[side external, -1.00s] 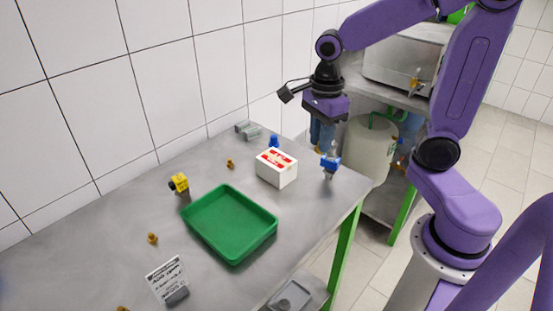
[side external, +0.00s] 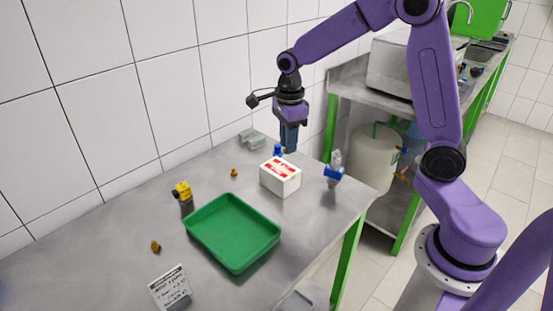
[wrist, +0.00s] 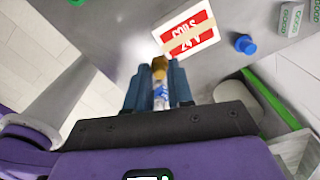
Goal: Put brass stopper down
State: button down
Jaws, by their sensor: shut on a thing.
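My gripper (side external: 289,148) points down above the table, behind the white box in the side view. In the wrist view its two blue fingers (wrist: 158,88) are shut on a small brass stopper (wrist: 159,66) at the tips. The stopper cannot be made out in the side view. Other small brass pieces lie on the table, one near the middle (side external: 234,172) and one at the left (side external: 155,246).
A white box (side external: 281,179) with red print stands below my gripper. A green tray (side external: 200,244), yellow part (side external: 182,191) and sign (side external: 170,288) lie further left.

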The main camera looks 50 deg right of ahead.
jog(key=w+f, duration=0.4)
jog(key=shift+f, duration=2.05)
jog(key=shift+f, duration=0.1)
jog(key=c, duration=1)
grip_release()
notch_tip(320, 180, up, 12)
